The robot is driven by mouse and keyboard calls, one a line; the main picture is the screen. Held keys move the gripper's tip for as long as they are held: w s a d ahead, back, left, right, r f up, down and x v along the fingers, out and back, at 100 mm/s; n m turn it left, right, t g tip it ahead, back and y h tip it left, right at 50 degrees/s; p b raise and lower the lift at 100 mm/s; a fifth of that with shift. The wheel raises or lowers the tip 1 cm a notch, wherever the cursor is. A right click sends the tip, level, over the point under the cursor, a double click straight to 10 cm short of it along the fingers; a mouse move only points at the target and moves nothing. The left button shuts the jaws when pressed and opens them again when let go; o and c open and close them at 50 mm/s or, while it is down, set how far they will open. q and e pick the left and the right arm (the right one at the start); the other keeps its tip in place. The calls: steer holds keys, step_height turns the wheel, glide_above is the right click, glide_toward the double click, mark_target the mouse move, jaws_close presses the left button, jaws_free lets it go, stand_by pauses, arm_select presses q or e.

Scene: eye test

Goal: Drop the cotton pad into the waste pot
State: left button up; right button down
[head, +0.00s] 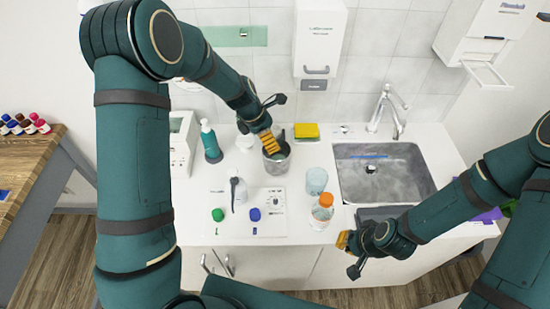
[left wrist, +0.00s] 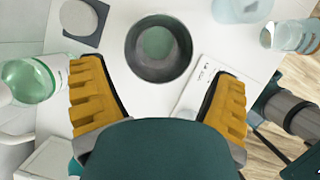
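The waste pot (head: 277,165), a grey round pot, stands on the white counter left of the sink. My left gripper (head: 269,145) is just above it and partly hides it. In the left wrist view its fingers are wide apart and empty, and the pot (left wrist: 137,62) is beyond them. A round grey-green shape (left wrist: 158,42) shows inside; I cannot tell what it is. A white disc (left wrist: 79,17), perhaps the cotton pad, lies on a dark grey square beside the pot. I cannot make it out in the head view. My right gripper (head: 349,252) is near the counter's front edge; its opening is unclear.
A clear glass (head: 316,181) and an orange-lidded jar (head: 321,212) stand right of the pot. The sink (head: 385,172) is further right. A yellow sponge (head: 306,131) lies behind.

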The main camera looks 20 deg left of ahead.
arm_select(q)
steer(key=shift+r, duration=0.1)
steer(key=v, duration=1.1)
steer(key=shift+s+a+r, duration=0.15)
steer(key=shift+r, duration=0.2)
